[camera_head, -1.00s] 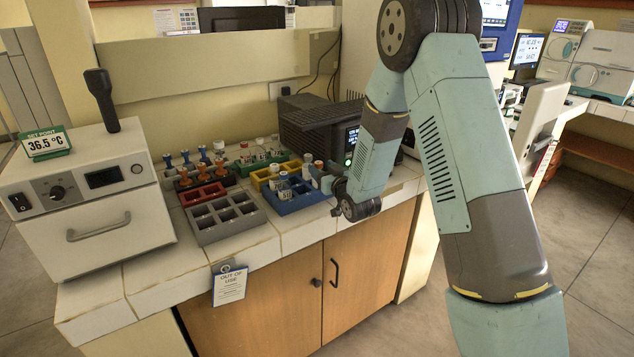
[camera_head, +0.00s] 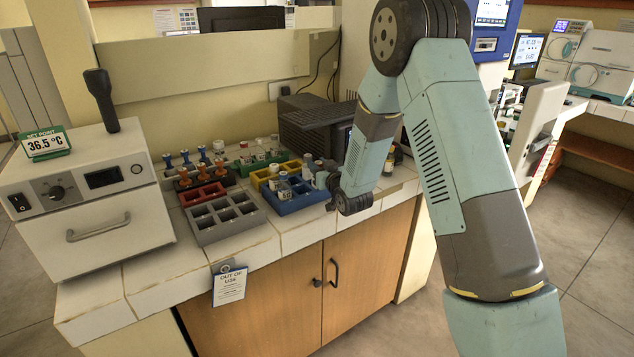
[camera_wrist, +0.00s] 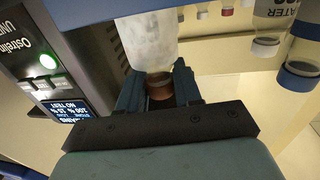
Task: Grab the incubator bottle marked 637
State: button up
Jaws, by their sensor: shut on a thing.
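My gripper (camera_wrist: 158,88) is shut on a bottle (camera_wrist: 150,42) in the wrist view. The bottle has a pale, translucent body and a brown cap or neck between the fingers. I can read no number on it, so I cannot tell whether it is marked 637. In the head view my gripper (camera_head: 334,190) is at the right end of the blue rack (camera_head: 300,205). Small bottles (camera_head: 284,186) with pale labels stand in this rack. Their markings are too small to read.
A dark device (camera_head: 315,125) with a lit display stands behind the rack. Grey (camera_head: 222,232), red and yellow racks lie to the left, near a white incubator (camera_head: 90,215). More bottles (camera_head: 390,155) stand right of my forearm.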

grip_shut()
